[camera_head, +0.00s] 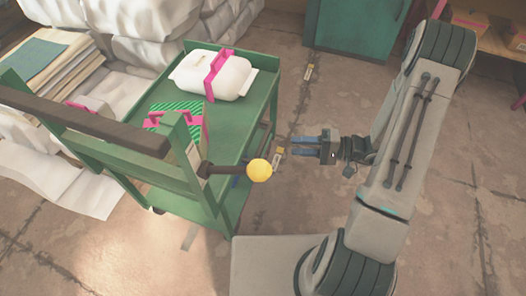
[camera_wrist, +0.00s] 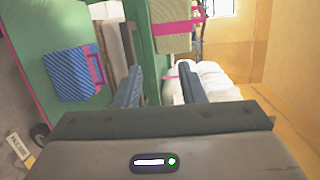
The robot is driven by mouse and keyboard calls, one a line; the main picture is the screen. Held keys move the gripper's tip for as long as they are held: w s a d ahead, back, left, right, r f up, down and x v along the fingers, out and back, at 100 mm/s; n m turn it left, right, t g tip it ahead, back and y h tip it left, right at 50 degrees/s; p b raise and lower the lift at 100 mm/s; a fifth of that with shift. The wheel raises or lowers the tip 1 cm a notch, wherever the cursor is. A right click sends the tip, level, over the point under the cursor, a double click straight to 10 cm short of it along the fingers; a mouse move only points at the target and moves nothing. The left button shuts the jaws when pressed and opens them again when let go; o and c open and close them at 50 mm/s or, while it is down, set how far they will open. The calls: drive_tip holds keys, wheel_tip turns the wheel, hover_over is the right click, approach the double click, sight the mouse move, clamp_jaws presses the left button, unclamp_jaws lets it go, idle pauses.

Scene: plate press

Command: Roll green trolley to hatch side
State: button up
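The green trolley (camera_head: 240,130) stands left of centre in the head view, with a dark brown push bar (camera_head: 75,118) along its left side. A dark lever ending in a yellow knob (camera_head: 259,170) sticks out from its near post. My gripper (camera_head: 294,146) is to the right of the trolley, fingers pointing left at it, empty. In the wrist view the two fingers stand apart, so it is open, with a green trolley post (camera_wrist: 146,50) beyond the gap. I cannot tell whether the fingers touch the trolley.
A white bundle with a pink strap (camera_head: 232,78) and a green striped pack (camera_head: 160,108) ride on the trolley top. A blue box (camera_wrist: 70,75) shows in the wrist view. White sacks (camera_head: 150,28) and stacked sheets (camera_head: 40,60) crowd the left. A teal cabinet (camera_head: 350,25) stands behind.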

sight(263, 141)
wheel_tip(263, 141, down, 7)
drive_tip(key=w+d+m+t+b, duration=0.2)
drive_tip(key=t, duration=0.2)
drive_tip(key=x, duration=0.4)
drive_tip(key=b+x, duration=0.1)
drive_tip(key=x, duration=0.4)
drive_tip(key=b+x, duration=0.1)
drive_tip(key=x, duration=0.3)
drive_tip(key=shift+s+a+r, duration=0.15)
drive_tip(key=shift+s+a, duration=0.05)
drive_tip(key=shift+a, duration=0.25)
clamp_jaws()
